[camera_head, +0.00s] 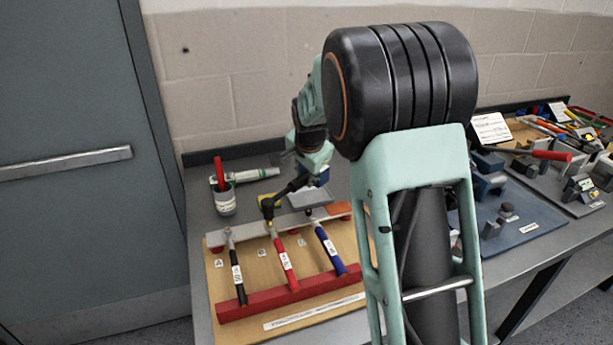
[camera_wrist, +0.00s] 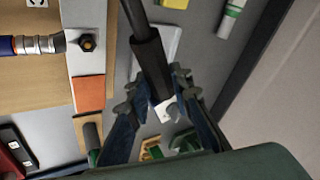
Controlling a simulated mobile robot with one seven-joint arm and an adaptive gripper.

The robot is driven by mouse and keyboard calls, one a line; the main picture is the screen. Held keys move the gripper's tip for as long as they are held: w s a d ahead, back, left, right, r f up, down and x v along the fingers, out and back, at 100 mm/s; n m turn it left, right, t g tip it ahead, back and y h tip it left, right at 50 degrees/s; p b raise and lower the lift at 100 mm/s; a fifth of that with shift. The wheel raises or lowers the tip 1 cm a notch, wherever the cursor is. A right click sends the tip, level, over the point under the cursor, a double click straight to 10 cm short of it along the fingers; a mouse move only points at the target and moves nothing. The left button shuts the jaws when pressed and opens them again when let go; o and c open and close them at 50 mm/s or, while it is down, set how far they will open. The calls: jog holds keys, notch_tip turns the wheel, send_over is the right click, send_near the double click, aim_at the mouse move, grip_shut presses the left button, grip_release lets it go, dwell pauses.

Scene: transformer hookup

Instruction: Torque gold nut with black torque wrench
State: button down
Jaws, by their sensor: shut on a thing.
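My gripper (camera_head: 307,179) is shut on the handle of the black torque wrench (camera_head: 288,192). In the wrist view, my gripper (camera_wrist: 160,85) has its two blue fingers on either side of the wrench's dark grip (camera_wrist: 150,65). The wrench slants down and left in the head view, its head over the grey bar near the red cable's (camera_head: 282,258) lug. In the wrist view the wrench head is out of frame. I cannot make out the gold nut at the wrench head. A dark nut on a bolt (camera_wrist: 88,42) shows at the blue cable's lug.
The black cable (camera_head: 236,270) and blue cable (camera_head: 330,250) flank the red one on a wooden board (camera_head: 255,262). A red rail (camera_head: 290,297) crosses their lower ends. A grey cup (camera_head: 225,203) stands at the back left. A blue mat (camera_head: 520,215) with metal parts lies right.

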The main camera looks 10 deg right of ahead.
jog(key=shift+f+b, duration=0.7)
jog(key=shift+f, duration=0.1)
dwell(0.5)
jog(key=shift+s, duration=0.1)
jog(key=shift+s+d+m+h+b, duration=0.35)
jog(key=shift+s+d+m, duration=0.4)
jog(key=shift+m, duration=0.25)
jog(key=shift+a, duration=0.1)
jog(key=shift+s, duration=0.15)
jog(key=shift+s+d+m+g+h+b, duration=0.15)
jog(key=shift+s+d+m+h+b, duration=0.15)
jog(key=shift+s+m, duration=0.2)
jog(key=shift+s+d+m+g+h+b, duration=0.1)
jog(key=shift+s+d+m+g+h, duration=0.1)
jog(key=shift+s+m+h, duration=0.2)
jog(key=shift+s, duration=0.2)
jog(key=shift+s+d+m+h+b, duration=0.15)
jog(key=shift+s+m+h+b, duration=0.05)
jog(key=shift+s+m, duration=0.3)
jog(key=shift+s+d+m+h+b, duration=0.15)
jog(key=shift+s+m, duration=0.35)
